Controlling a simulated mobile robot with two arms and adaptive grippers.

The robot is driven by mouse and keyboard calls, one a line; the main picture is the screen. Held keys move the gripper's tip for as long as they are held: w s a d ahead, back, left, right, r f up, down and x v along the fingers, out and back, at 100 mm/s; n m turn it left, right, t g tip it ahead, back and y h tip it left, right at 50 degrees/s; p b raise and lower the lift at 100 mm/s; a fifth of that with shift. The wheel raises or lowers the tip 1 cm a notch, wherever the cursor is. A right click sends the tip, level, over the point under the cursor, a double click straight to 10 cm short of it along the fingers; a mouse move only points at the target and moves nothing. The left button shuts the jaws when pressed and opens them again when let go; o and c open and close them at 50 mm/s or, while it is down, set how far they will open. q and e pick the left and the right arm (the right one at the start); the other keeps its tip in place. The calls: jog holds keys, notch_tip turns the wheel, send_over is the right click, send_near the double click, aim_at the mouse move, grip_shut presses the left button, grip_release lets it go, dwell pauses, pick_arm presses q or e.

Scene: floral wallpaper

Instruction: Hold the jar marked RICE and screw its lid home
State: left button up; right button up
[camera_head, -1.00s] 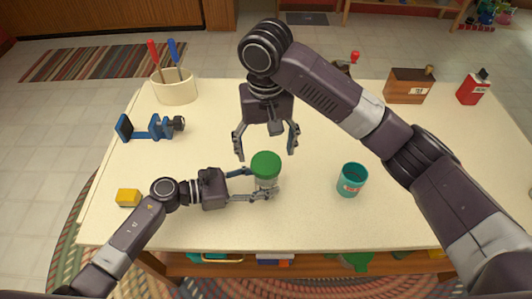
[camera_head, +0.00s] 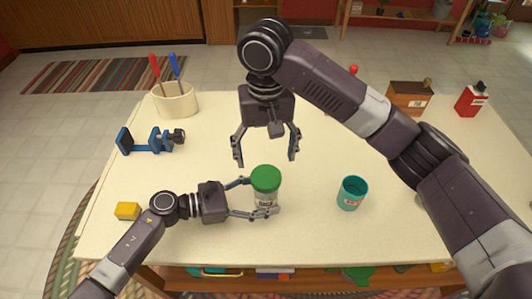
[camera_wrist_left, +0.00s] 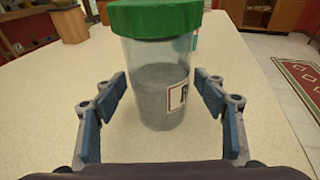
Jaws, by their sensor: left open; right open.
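The clear jar (camera_head: 265,200) with a green lid (camera_head: 266,178) on top stands upright on the cream table. In the left wrist view the jar (camera_wrist_left: 150,95) holds grey contents, and its partly visible label starts with R. My left gripper (camera_head: 257,197) is open, with a finger on each side of the jar. In the left wrist view its fingers (camera_wrist_left: 160,100) show gaps to the glass. My right gripper (camera_head: 266,152) is open and empty, pointing down, above and behind the lid in the picture. I cannot tell whether the lid is tight.
A teal cup (camera_head: 352,194) stands right of the jar. A yellow block (camera_head: 127,211) lies at the left, with a blue clamp-like tool (camera_head: 152,141) behind it. A cream holder (camera_head: 176,100), a brown box (camera_head: 409,98) and a red bottle (camera_head: 472,100) stand farther back.

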pick_arm(q)
jog(key=shift+a, duration=0.1)
jog(key=v, duration=1.1)
jog(key=shift+s+a+r, duration=0.2)
jog(key=shift+a, duration=0.15)
